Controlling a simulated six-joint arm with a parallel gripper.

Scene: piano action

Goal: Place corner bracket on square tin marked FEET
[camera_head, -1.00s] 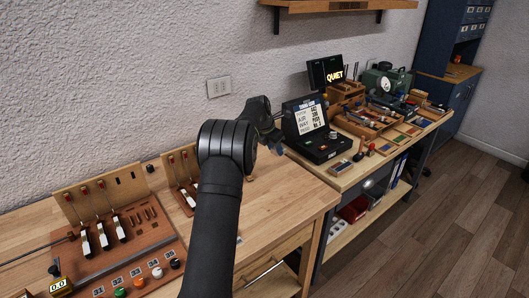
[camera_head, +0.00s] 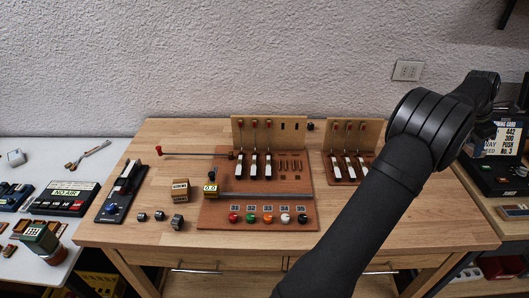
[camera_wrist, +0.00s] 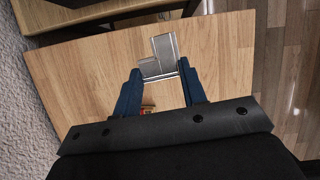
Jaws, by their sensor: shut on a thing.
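In the wrist view, my gripper (camera_wrist: 161,70) is shut on a silvery metal corner bracket (camera_wrist: 165,47), an angular piece sticking out past the fingertips. The bracket is above a wooden bench top (camera_wrist: 85,85). In the head view, my gripper (camera_head: 474,149) is at the right, beside the black console with a tuning card, and the bracket cannot be made out there. I cannot make out a square tin marked FEET in either view. A small wooden box with a label (camera_head: 180,190) stands on the bench, its lettering too small to read surely.
The bench (camera_head: 365,225) holds a key-action board (camera_head: 212,215) with coloured buttons, a smaller board (camera_head: 353,172), a small gauge (camera_head: 210,189) and a long black device (camera_head: 121,192). A white table (camera_head: 60,160) with devices is at left. The bench's right front is clear.

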